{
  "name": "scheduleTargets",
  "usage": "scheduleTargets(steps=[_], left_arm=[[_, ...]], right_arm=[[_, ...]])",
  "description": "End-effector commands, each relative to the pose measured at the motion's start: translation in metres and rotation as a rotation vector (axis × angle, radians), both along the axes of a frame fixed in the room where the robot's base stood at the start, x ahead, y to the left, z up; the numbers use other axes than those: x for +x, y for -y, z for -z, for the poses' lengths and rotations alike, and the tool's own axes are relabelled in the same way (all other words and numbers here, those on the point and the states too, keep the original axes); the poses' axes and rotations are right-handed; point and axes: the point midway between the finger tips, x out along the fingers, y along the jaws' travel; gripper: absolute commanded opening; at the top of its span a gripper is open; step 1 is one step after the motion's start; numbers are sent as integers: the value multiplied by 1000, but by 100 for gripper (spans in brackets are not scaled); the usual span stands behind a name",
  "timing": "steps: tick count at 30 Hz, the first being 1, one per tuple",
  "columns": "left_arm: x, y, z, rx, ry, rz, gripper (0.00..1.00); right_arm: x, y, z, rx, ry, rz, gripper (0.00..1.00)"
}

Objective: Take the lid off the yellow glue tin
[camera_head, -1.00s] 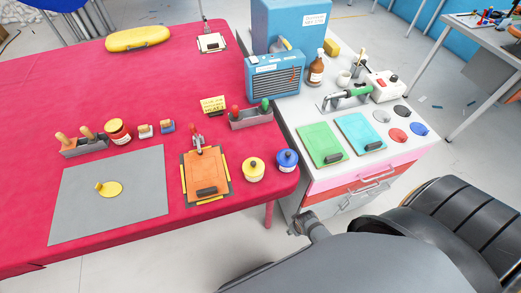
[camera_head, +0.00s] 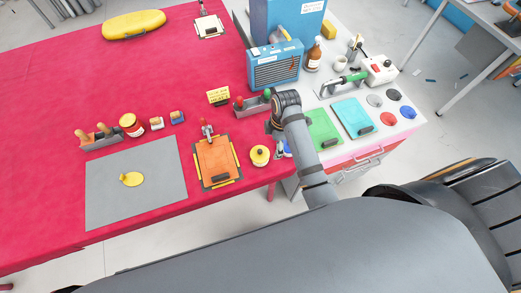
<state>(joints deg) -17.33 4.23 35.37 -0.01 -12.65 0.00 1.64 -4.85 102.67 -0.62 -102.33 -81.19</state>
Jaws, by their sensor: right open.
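The yellow glue tin (camera_head: 260,156) stands upright near the right end of the red table, with a dark knob on its top. Its lid (camera_head: 260,151) appears to be on. My right arm reaches in over the cabinet. My right gripper (camera_head: 278,149) is open and points down just right of the yellow tin, between it and the blue tin (camera_head: 288,149). The gripper and arm hide much of the blue tin. I cannot tell whether a finger touches either tin. My left gripper is not in view.
An orange board (camera_head: 216,162) lies left of the yellow tin. A grey mat (camera_head: 110,205) with a yellow disc (camera_head: 132,179) is farther left. Green (camera_head: 322,130) and cyan (camera_head: 352,117) boards lie right.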

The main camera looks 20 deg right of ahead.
Motion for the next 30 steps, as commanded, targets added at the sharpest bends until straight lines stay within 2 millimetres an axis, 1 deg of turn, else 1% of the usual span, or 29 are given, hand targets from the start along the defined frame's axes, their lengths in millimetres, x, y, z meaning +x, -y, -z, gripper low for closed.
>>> scheduleTargets(steps=[1,3,6,10,13,19,22,26,28,30], left_arm=[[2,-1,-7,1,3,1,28],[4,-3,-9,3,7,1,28],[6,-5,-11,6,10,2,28],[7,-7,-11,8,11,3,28],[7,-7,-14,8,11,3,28],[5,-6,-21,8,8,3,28],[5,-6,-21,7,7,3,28],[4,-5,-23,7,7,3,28],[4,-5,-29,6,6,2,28],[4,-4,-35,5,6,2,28]], right_arm=[[10,-9,-17,13,-4,-109,80],[17,-18,-29,28,-16,-247,80],[22,-24,-37,40,-23,-359,80],[23,-26,-38,43,-26,-392,80],[22,-27,-29,43,-29,-391,80],[21,-31,5,42,-28,-389,80],[21,-32,13,42,-25,-388,80],[21,-33,16,42,-25,-388,80],[21,-36,21,43,-28,-388,80],[21,-40,32,43,-29,-388,80]])
